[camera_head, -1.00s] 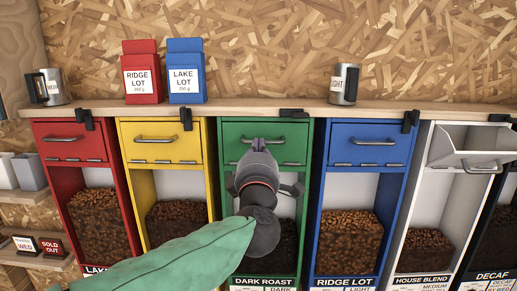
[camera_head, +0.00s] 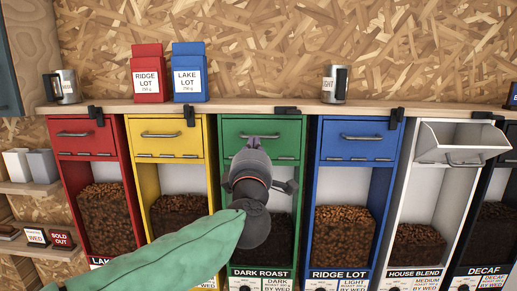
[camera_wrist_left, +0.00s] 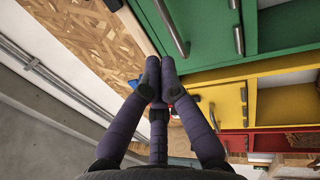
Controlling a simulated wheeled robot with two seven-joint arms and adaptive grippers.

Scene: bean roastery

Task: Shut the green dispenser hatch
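The green dispenser (camera_head: 229,200) stands in the middle of the row in the head view. Its green hatch (camera_head: 290,148) looks shut, its front in line with the red, yellow and blue hatches. My left gripper (camera_head: 254,143) is in front of this hatch, over its grey handle, and hides part of both. In the left wrist view the fingers (camera_wrist_left: 160,68) are together with nothing between them, close to the green hatch (camera_wrist_left: 205,25) and its handle (camera_wrist_left: 172,28). I cannot tell if they touch it. My right gripper is not in view.
The white dispenser's hatch (camera_head: 462,138) is tilted open at the right. Red (camera_head: 87,139), yellow (camera_head: 163,148) and blue (camera_head: 358,150) hatches are shut. A wooden shelf (camera_head: 230,107) above holds two bags and metal cups.

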